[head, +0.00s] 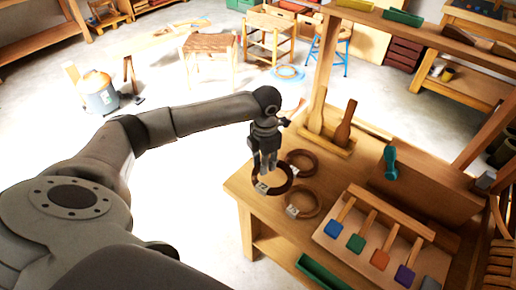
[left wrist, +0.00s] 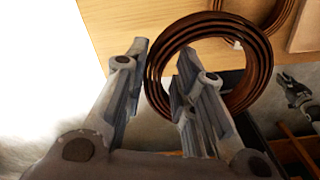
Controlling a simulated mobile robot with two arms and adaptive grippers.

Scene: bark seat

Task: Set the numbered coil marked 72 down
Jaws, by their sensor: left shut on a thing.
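My left gripper (head: 266,166) is shut on the rim of a dark brown coil (head: 281,191), near the bench's left edge. In the left wrist view, one finger of the gripper (left wrist: 158,65) is inside the ring of the coil (left wrist: 262,66) and the other outside. I cannot tell whether the coil touches the bench (head: 247,200). A second brown coil (head: 300,152) lies just right of it, and a lighter brown tagged coil (head: 319,204) lies nearer.
A rack of several colour-ended tools (head: 350,205) stands right of the coils. Wooden paddles (head: 343,125) and a teal-handled tool (head: 390,163) stand behind. A green tray (head: 322,274) is at the bench's near edge. Open floor lies left of the bench; stools (head: 208,45) are farther back.

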